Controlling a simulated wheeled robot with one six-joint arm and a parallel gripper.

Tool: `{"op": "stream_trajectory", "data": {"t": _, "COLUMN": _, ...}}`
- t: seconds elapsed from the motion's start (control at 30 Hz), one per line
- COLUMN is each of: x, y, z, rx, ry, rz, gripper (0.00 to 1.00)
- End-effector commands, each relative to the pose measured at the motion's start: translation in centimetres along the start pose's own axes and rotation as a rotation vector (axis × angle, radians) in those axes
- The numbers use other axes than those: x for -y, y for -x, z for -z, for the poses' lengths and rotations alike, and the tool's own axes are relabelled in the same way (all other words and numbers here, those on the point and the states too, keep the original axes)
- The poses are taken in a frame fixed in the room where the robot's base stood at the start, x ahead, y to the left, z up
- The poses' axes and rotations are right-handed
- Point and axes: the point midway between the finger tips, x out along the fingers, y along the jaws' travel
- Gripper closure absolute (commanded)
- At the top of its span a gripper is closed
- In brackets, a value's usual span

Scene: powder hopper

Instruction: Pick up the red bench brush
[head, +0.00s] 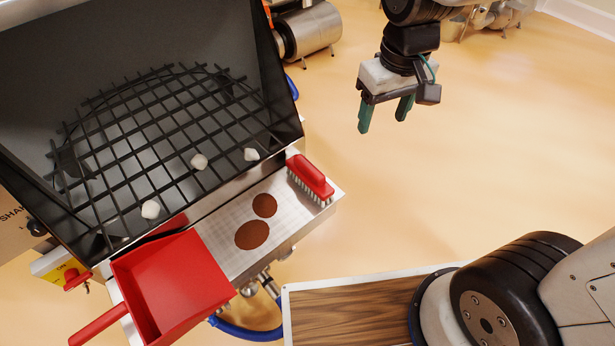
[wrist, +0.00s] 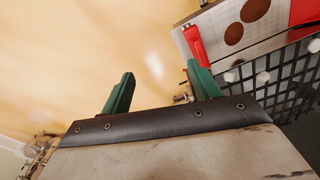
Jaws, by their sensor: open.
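The red bench brush (head: 311,178) lies on the right end of the metal shelf in front of the hopper, its pale bristles facing down toward the front. In the wrist view the brush (wrist: 195,46) shows at the upper right, beyond the right finger. My gripper (head: 386,115) is open and empty. It hangs above the floor area, to the right of and apart from the brush. In the wrist view my gripper's two green fingers (wrist: 160,90) stand wide apart with only floor between them.
The hopper grate (head: 160,140) carries several white lumps. A red dustpan (head: 175,285) sits at the shelf's left end. Two brown powder patches (head: 252,235) lie on the shelf (head: 222,215) between dustpan and brush. A wood-topped surface (head: 350,310) is at the bottom. Open floor (head: 480,150) lies right.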

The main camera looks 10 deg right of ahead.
Motion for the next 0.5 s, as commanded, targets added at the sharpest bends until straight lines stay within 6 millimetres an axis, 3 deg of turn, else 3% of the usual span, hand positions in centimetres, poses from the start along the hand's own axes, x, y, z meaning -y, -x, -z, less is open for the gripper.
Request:
{"op": "stream_trajectory", "data": {"t": 0.03, "x": 1.3, "y": -2.1, "z": 1.5, "rx": 0.019, "ry": 0.043, "rz": 0.003, "gripper": 0.38}}
{"op": "stream_trajectory", "data": {"t": 0.2, "x": 5.3, "y": -8.4, "z": 5.4, "rx": 0.040, "ry": 0.163, "rz": 0.008, "gripper": 0.38}}
{"op": "stream_trajectory", "data": {"t": 0.4, "x": 9.0, "y": -14.3, "z": 7.3, "rx": 0.055, "ry": 0.259, "rz": 0.011, "gripper": 0.38}}
{"op": "stream_trajectory", "data": {"t": 0.5, "x": 9.9, "y": -15.9, "z": 7.7, "rx": 0.056, "ry": 0.283, "rz": 0.012, "gripper": 0.38}}
